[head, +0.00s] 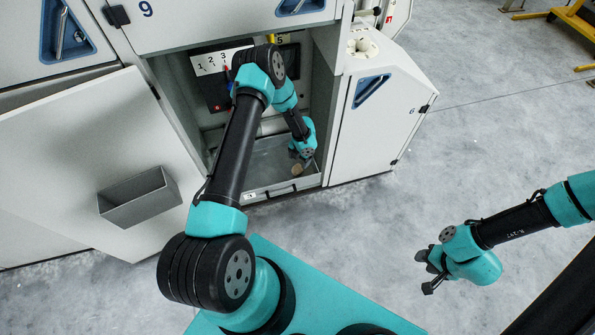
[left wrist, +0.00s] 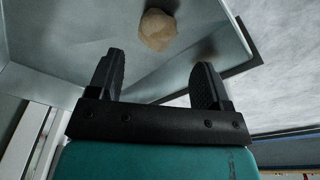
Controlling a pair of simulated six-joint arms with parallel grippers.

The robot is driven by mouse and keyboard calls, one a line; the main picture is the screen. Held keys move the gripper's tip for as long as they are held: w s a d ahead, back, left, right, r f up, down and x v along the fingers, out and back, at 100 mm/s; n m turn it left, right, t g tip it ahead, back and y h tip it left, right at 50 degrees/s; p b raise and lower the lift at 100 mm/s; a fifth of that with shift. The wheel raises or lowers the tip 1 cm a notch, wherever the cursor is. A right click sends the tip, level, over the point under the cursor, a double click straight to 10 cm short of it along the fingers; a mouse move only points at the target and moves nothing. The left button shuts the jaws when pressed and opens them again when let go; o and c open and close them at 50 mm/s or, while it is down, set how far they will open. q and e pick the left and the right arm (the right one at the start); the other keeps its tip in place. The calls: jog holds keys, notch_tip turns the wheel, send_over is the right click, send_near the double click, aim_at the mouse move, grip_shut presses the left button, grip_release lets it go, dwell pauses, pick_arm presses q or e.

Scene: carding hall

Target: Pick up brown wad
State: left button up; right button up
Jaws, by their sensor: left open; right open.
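The brown wad (head: 297,170) lies on the grey floor of the open machine compartment, near its front right corner. It also shows in the left wrist view (left wrist: 157,30), just beyond the fingertips and roughly between them. My left gripper (head: 303,160) reaches down into the compartment and is close to the wad, apart from it. In the left wrist view its two black fingers (left wrist: 160,75) are open with nothing between them. My right gripper (head: 426,272) is open and empty over the floor at the right, well away from the machine.
The compartment has a low front lip (head: 284,187) and a side wall close to the wad. The open door (head: 80,150) at the left carries a grey bin (head: 140,196). The floor (head: 480,150) to the right is clear.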

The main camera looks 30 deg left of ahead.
aim_at(298, 168)
pick_arm(q)
jog(key=shift+s+f, duration=0.15)
jog(key=shift+f, duration=0.95)
jog(key=shift+f, duration=0.1)
jog(key=shift+s+a+f, duration=0.1)
jog(key=shift+s+f, duration=0.1)
jog(key=shift+f, duration=1.05)
jog(key=shift+s+a+f, duration=0.1)
jog(key=shift+s+f, duration=0.1)
jog(key=shift+f, duration=1)
jog(key=shift+c, duration=0.5)
jog(key=c, duration=0.9)
